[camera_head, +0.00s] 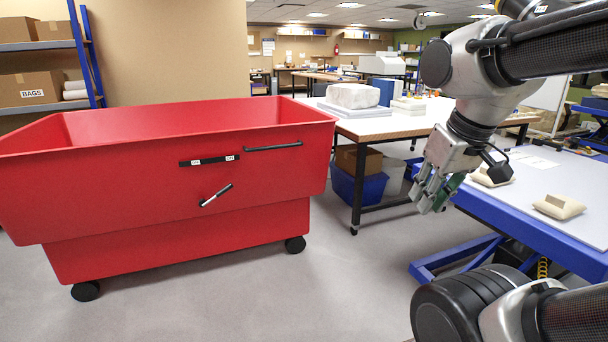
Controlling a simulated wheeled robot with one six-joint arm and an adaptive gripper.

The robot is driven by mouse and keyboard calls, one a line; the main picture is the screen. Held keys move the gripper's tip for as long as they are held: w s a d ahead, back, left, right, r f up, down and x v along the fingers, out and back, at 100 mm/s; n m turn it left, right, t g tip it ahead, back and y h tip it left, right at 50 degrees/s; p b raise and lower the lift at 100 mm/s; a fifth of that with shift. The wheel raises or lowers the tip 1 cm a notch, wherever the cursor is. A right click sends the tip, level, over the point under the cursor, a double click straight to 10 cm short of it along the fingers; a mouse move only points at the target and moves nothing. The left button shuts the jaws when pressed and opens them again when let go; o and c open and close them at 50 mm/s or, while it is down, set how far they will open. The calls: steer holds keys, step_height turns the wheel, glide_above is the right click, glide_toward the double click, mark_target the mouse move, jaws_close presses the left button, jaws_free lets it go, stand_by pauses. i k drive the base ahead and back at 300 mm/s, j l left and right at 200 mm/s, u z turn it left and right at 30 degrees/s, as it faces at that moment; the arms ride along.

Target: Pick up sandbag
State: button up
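A beige sandbag (560,206) lies on the blue-framed table at the right, with a small tan block-like shape on its top. A second beige sandbag (486,179) lies farther back, near that table's left edge, partly behind my wrist. My gripper (432,204) points down, just left of the table's edge and left of both sandbags. No sandbag shows between its fingers. A green part shows beside the fingers. The side-on angle hides the gap between the fingertips.
The blue-framed table (514,204) has a pale top. A large red wheeled bin (130,200) stands at the left. Behind is a white workbench (385,125) bearing a white block (352,96), with a blue bin (358,187) below. Grey floor lies clear between bin and table.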

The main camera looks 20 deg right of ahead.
mark_target(560, 206)
steer(key=i+l+z, duration=0.1)
steer(key=i+z, duration=0.2)
steer(key=z, duration=0.15)
steer(key=i+z, duration=0.4)
steer(key=i+j+z, duration=0.1)
steer(key=i+z, duration=0.15)
steer(key=z, duration=0.2)
steer(key=i+j+z, duration=0.25)
steer(key=z, duration=0.2)
steer(key=i+j+z, duration=0.15)
steer(key=i+z, duration=0.2)
steer(key=i+j+z, duration=0.2)
steer(key=z, duration=0.2)
steer(key=i+j+z, duration=0.35)
